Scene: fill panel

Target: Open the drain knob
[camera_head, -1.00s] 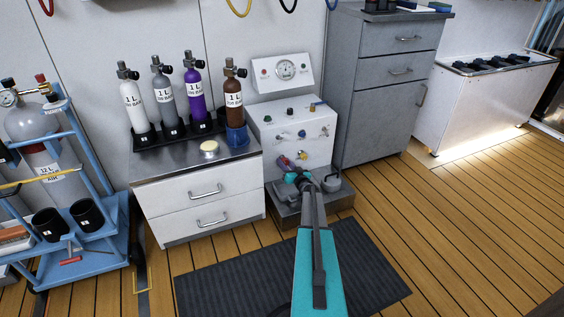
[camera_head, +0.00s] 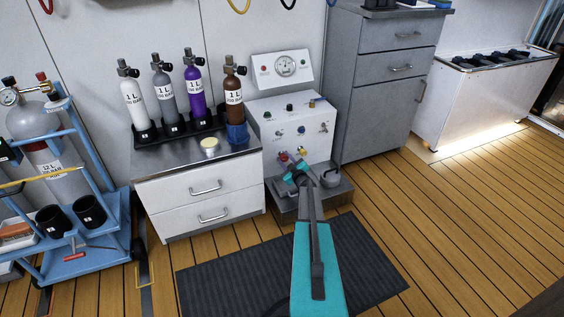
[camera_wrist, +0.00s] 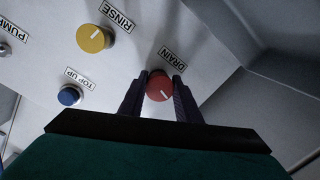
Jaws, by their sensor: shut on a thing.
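The drain knob (camera_wrist: 159,86) is red with a white pointer line and sits under the DRAIN label in the wrist view. My gripper (camera_wrist: 160,97) has its two dark fingers on either side of this knob, shut on it. The pointer line on the knob runs tilted, toward the lower right.
The wrist view shows a yellow RINSE knob (camera_wrist: 94,38) and a blue TOP UP knob (camera_wrist: 69,96) to the left. A drawer cabinet (camera_head: 162,191) stands left, a grey cabinet (camera_head: 372,115) right.

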